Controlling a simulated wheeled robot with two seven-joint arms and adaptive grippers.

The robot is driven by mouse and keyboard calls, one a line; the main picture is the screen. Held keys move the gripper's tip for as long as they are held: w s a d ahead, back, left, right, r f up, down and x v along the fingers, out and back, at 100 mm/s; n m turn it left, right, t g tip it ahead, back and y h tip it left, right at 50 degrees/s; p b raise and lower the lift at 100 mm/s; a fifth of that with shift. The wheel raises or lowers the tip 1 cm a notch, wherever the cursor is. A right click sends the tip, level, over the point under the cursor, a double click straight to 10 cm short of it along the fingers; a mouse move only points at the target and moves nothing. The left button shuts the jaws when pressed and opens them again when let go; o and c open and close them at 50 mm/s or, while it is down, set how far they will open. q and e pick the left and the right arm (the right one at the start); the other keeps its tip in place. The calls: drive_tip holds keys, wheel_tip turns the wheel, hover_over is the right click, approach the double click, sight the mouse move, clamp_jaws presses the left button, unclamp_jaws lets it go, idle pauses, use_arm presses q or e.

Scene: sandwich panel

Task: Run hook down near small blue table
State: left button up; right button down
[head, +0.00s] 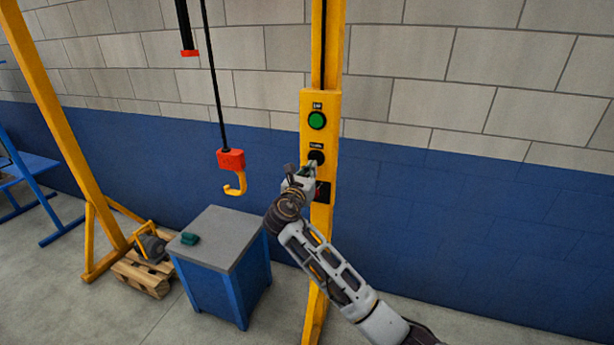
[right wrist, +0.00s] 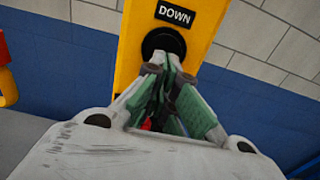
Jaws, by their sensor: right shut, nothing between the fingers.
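The yellow-orange hook (head: 236,186) hangs from a red block (head: 231,160) on a black cable, above the back of the small blue table (head: 218,235) with its grey top. A yellow control box (head: 333,108) on a post carries a green button (head: 317,120) and, below it, a black button (head: 316,156). In the right wrist view the black button (right wrist: 163,41) sits under a DOWN label (right wrist: 174,14). My right gripper (head: 311,168) is shut and empty, its fingertips (right wrist: 168,62) at the black button's lower edge, apparently touching it. My left gripper is not in view.
A wooden pallet (head: 140,272) with a grey motor-like object (head: 151,246) stands left of the table. A yellow frame leg (head: 62,130) and a blue bench (head: 30,165) stand farther left. Floor in front is clear.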

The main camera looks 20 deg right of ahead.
drive_tip(key=shift+x, duration=0.8)
drive_tip(key=shift+w, duration=0.1)
